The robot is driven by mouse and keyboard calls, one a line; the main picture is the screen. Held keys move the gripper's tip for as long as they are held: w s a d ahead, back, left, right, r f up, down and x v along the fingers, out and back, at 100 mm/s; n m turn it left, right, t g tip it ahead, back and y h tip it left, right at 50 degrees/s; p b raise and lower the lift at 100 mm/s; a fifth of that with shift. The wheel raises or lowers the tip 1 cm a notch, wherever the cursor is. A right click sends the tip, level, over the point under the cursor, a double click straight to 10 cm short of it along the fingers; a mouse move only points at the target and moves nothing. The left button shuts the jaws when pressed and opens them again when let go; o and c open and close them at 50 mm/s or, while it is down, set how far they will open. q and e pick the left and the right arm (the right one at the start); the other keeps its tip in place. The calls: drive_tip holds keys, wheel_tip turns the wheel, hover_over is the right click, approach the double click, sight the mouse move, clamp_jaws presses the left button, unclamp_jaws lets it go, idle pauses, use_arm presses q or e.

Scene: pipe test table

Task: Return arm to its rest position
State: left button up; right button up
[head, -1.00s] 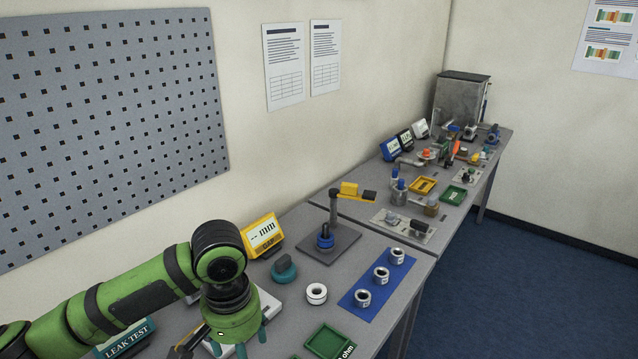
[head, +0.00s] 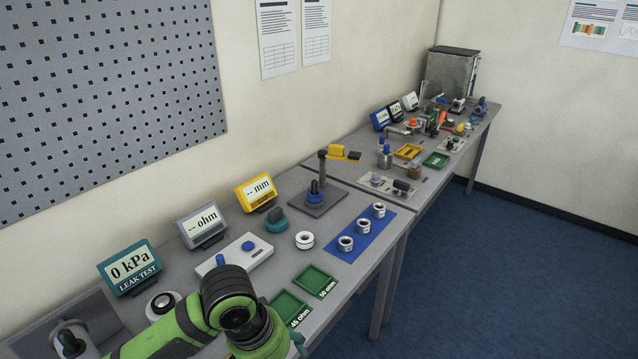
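My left arm (head: 185,331), green with black joints, comes in from the bottom left over the front of the near table. Its gripper (head: 298,342) is at the bottom edge, right of the wrist. Only a bit of its teal fingers shows, so I cannot tell whether it is open or holds anything. It is close to the green tray (head: 287,303) labelled 45 ohm and partly covers that area. My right arm and gripper are not in view.
Behind the arm stand a teal LEAK TEST display (head: 131,267), a grey ohm display (head: 201,224) and a yellow mm display (head: 256,191). A white ring (head: 304,240) and a blue mat (head: 335,246) with three metal rings lie right. Blue floor is free beyond the table.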

use_arm(q)
drive_tip(key=s+f+t+h, duration=0.2)
drive_tip(key=s+f+t, duration=0.1)
drive_tip(key=s+f, duration=0.35)
drive_tip(key=s+a+f+n+y, duration=0.2)
drive_tip(key=s+a+f+y, duration=0.25)
drive_tip(key=s+a, duration=0.65)
wheel_tip(320, 180, down, 26)
drive_tip(key=a+g+b, duration=0.1)
drive_tip(key=a+b, duration=0.1)
drive_tip(key=b, duration=0.3)
drive_tip(key=s+a+f+b, duration=0.1)
drive_tip(key=s+f+b, duration=0.1)
drive_tip(key=s+f, duration=0.5)
drive_tip(key=s+a+f+g+b, duration=0.1)
drive_tip(key=s+f+b, duration=0.2)
drive_tip(key=s+f, duration=0.5)
wheel_tip(320, 180, down, 6)
drive_tip(key=shift+a+r+g, duration=0.15)
drive_tip(key=shift+g, duration=0.15)
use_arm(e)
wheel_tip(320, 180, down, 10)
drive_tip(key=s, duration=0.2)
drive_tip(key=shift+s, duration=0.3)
